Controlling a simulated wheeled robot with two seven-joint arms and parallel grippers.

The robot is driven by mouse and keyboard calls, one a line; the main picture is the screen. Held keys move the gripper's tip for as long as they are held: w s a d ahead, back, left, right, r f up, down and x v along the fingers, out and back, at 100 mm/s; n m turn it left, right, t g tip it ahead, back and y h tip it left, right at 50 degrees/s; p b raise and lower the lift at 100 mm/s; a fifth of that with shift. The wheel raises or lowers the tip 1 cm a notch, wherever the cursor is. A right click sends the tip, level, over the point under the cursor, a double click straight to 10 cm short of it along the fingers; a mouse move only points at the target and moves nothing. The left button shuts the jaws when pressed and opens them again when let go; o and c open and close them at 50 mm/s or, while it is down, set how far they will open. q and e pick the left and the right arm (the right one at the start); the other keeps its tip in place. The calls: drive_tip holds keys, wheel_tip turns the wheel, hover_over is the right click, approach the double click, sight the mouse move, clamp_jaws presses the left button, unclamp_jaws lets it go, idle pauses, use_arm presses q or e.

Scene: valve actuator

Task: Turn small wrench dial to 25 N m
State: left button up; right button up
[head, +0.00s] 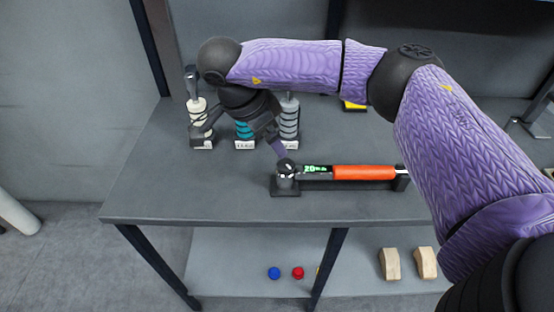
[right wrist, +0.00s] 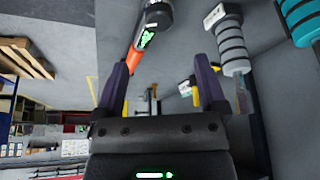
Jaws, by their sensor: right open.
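The small torque wrench lies level on a dark stand (head: 285,191) on the table, with an orange handle (head: 365,173) and a dark round head (head: 286,170). Its green display (head: 315,169) reads 20 N m. In the right wrist view the wrench's orange handle (right wrist: 135,59) and green display show near the top, beyond the fingers. My right gripper (right wrist: 161,62) is open with nothing between its fingers. In the head view its purple finger (head: 279,150) is just above and behind the wrench head; whether it touches is unclear. My left gripper is not in view.
Ringed tools stand behind on the table: cream (head: 197,118), teal (head: 243,130) and grey (head: 289,120), with labels at their bases. A yellow item (head: 354,105) lies farther back. The lower shelf holds blue and red knobs and wooden blocks (head: 390,264). The table's front left is clear.

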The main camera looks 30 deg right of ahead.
sight(285, 163)
drive_tip(key=b+x, duration=0.1)
drive_tip(key=x, duration=0.7)
drive_tip(key=shift+s+a+b, duration=0.1)
drive_tip(key=shift+a+b, duration=0.05)
drive_tip(key=shift+b, duration=0.15)
drive_tip(key=shift+f, duration=0.4)
clamp_jaws()
